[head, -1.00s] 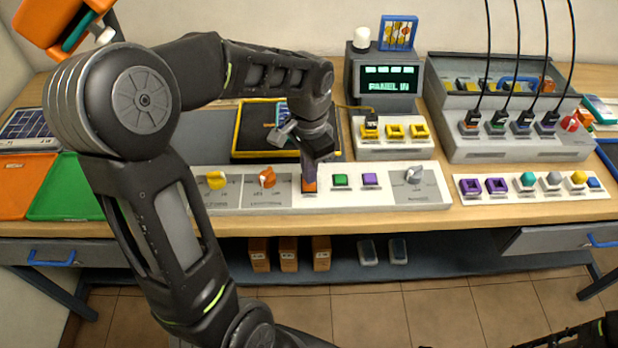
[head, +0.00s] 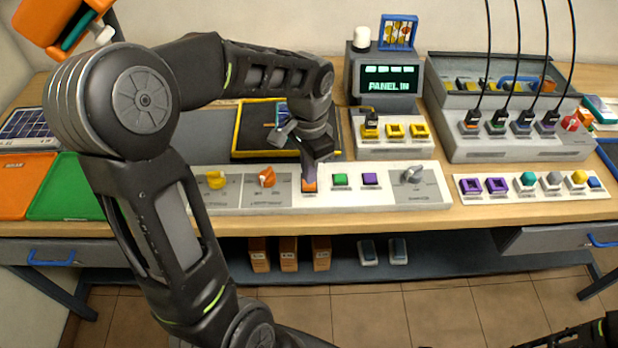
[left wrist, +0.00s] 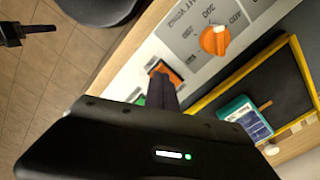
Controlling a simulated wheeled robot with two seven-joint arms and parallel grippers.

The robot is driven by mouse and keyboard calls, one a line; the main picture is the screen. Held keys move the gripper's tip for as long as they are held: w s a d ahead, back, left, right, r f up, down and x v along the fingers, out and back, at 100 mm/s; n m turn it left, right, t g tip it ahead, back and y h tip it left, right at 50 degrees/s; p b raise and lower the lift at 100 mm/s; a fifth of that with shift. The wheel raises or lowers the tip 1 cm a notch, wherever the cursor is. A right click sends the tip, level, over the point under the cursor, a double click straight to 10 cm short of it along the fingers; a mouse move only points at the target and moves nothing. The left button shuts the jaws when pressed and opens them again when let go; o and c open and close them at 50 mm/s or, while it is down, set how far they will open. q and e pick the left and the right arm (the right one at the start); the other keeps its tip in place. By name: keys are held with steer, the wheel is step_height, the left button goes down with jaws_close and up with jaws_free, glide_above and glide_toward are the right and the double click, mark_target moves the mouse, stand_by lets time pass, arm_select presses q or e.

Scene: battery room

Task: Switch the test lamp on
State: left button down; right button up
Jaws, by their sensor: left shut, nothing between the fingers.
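My left gripper (head: 309,176) points down at the orange button (head: 310,186) on the white control panel (head: 430,196). It is shut and empty, its tips over or touching the button; I cannot tell if the button is pressed. In the left wrist view the fingertips (left wrist: 160,82) overlap the orange button (left wrist: 168,70). A green button (head: 340,180) and a purple button (head: 369,179) sit to its right. A white dome (head: 362,38), perhaps the lamp, stands on the display unit and looks unlit. Dark parts of my right arm show at the bottom right; its jaws are unclear.
The panel also has a yellow knob (head: 215,179), an orange knob (head: 266,177) and a grey knob (head: 412,174). The display (head: 389,79) reads "PANEL IN". A yellow-edged black tray (head: 240,130) lies behind the gripper. Corded plugs stand at the right.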

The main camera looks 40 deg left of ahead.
arm_select(q)
steer(key=shift+f+b, duration=0.65)
steer(key=shift+f, duration=0.25)
stand_by(0.3)
steer(key=shift+r+p, duration=2.85)
steer(key=shift+r, duration=0.7)
